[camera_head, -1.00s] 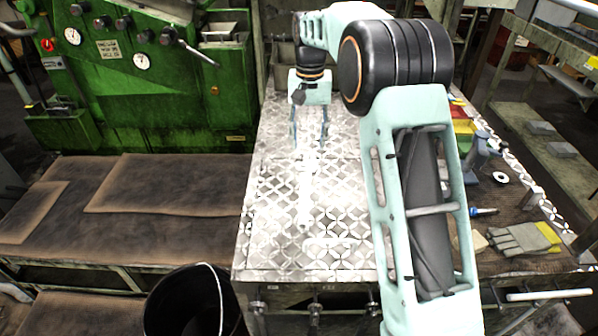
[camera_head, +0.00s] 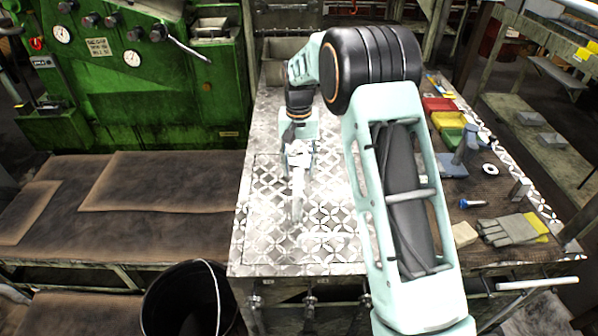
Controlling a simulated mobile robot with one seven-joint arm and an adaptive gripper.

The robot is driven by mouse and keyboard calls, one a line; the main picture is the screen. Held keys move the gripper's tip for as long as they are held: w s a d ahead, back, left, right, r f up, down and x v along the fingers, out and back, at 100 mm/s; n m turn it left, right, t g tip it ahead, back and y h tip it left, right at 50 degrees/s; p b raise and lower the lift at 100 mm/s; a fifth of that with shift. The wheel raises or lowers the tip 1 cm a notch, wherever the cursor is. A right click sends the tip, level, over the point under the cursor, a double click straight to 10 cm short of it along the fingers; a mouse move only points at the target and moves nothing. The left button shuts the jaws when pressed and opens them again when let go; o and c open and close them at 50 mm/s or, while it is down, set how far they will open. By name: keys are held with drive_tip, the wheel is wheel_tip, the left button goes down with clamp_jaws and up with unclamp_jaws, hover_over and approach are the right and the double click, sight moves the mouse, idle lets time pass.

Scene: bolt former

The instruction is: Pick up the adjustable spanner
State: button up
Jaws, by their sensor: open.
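The adjustable spanner (camera_head: 298,190) is a pale, shiny tool lying lengthwise on the patterned metal table top (camera_head: 262,225). Its handle points toward the near edge, and its far end lies under my gripper. My gripper (camera_head: 297,172) is low over the far part of the spanner, pointing down, with its fingers apart. The fingers seem to be on either side of the spanner; glare hides whether they touch it.
Gloves (camera_head: 508,230), a blue-handled tool (camera_head: 471,203), a blue vise-like tool (camera_head: 464,145) and coloured bins (camera_head: 447,121) stand on the right. A black bucket (camera_head: 185,305) is at the front left. A green machine (camera_head: 125,75) stands at the back left. The near table top is clear.

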drive_tip(key=shift+c, duration=0.4)
clamp_jaws()
drive_tip(key=shift+w+r, duration=0.1)
drive_tip(key=shift+r, duration=0.1)
